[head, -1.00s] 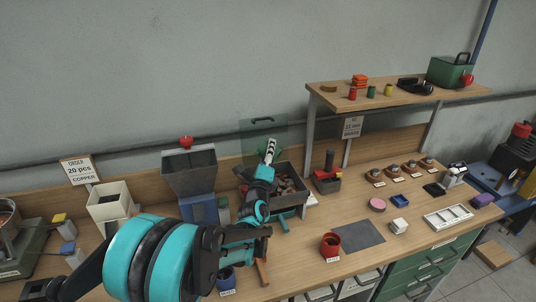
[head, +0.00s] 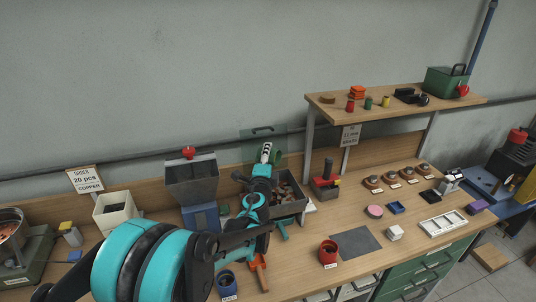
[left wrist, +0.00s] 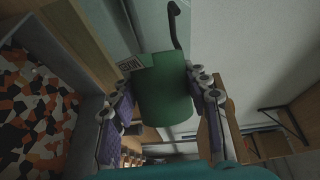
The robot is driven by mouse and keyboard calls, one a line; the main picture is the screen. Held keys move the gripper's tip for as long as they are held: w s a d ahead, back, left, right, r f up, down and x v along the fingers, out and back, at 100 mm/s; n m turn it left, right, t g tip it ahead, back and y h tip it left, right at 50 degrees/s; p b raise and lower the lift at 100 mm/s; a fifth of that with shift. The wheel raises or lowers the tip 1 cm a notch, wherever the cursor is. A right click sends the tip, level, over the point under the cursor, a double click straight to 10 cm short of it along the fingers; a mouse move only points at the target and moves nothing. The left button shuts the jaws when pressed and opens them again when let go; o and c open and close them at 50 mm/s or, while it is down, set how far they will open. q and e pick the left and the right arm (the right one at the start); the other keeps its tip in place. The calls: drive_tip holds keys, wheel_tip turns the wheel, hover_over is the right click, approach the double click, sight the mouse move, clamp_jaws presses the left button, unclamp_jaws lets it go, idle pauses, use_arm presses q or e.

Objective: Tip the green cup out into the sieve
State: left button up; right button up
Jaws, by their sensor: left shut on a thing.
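The green cup (left wrist: 165,102) is held between both fingers of my left gripper (left wrist: 165,98) in the left wrist view. In the head view my left gripper (head: 266,154) is above the back of a dark tray of mixed brown pieces (head: 301,207), with a sliver of the green cup (head: 278,157) to its right. The cup's inside is hidden, and I cannot tell its tilt. The tray's black, white and orange pieces show in the left wrist view (left wrist: 35,105). I cannot tell for sure which thing is the sieve. My right gripper is not in view.
A grey hopper (head: 192,180) and an open white box (head: 115,213) stand left.

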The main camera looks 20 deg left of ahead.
use_arm(q)
drive_tip(key=n+g+p, duration=0.1)
drive_tip(key=n, duration=0.1)
drive_tip(key=r+n+p, duration=0.1)
drive_tip(key=p, duration=0.1)
drive_tip(key=shift+n+g+h, duration=0.4)
drive_tip(key=n+p, duration=0.1)
drive_tip(key=n+g+h+p, duration=0.1)
drive_tip(key=n, duration=0.1)
drive_tip(key=shift+a+r+n+h, duration=0.1)
drive_tip(key=shift+r+n+h, duration=0.2)
drive_tip(key=n+h+p, duration=0.1)
drive_tip(key=n+g, duration=0.1)
drive_tip(key=n, duration=0.1)
drive_tip(key=shift+r+h+p, duration=0.25)
drive_tip(key=shift+h+p, duration=0.15)
drive_tip(key=shift+r+n+h, duration=0.1)
drive_tip(key=shift+n+h, duration=0.6)
drive_tip(key=shift+n, duration=0.3)
drive_tip(key=shift+n+g, duration=0.3)
